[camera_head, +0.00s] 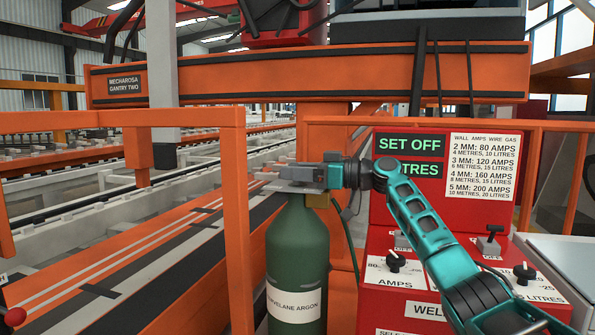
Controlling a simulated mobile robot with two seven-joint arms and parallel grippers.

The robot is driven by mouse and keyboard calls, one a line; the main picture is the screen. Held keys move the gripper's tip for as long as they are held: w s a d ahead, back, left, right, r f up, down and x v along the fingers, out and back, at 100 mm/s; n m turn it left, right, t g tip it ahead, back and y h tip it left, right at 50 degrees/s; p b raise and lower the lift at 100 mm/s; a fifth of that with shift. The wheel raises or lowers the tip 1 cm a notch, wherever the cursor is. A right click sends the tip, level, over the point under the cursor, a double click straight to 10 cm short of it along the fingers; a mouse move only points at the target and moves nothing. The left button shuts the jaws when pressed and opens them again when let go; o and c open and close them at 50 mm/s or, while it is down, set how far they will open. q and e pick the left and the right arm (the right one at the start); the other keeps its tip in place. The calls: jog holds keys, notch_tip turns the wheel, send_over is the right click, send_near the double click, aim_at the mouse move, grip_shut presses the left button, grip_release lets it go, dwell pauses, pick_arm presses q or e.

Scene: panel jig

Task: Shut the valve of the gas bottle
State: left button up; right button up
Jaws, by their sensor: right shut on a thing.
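The gas bottle (298,258) is a dark green cylinder with a white label reading "...avelane argon". It stands upright at the lower middle of the head view. My right gripper (285,176) reaches in from the right at the top of the bottle, its fingers pointing left. It is shut on the valve, which is mostly hidden by the gripper. A flat grey plate (290,187) shows just under the fingers, above the bottle's shoulder. My left gripper is not in view.
A red welding set (385,315) with knobs, switches and a "Set off" display (408,143) stands right of the bottle, behind my right arm. A dark hose (347,232) hangs between them. An orange rail frame (238,230) stands close on the left. An orange gantry beam (310,75) crosses behind.

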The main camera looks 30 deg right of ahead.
jog(key=shift+r, duration=0.25)
jog(key=shift+c, duration=0.4)
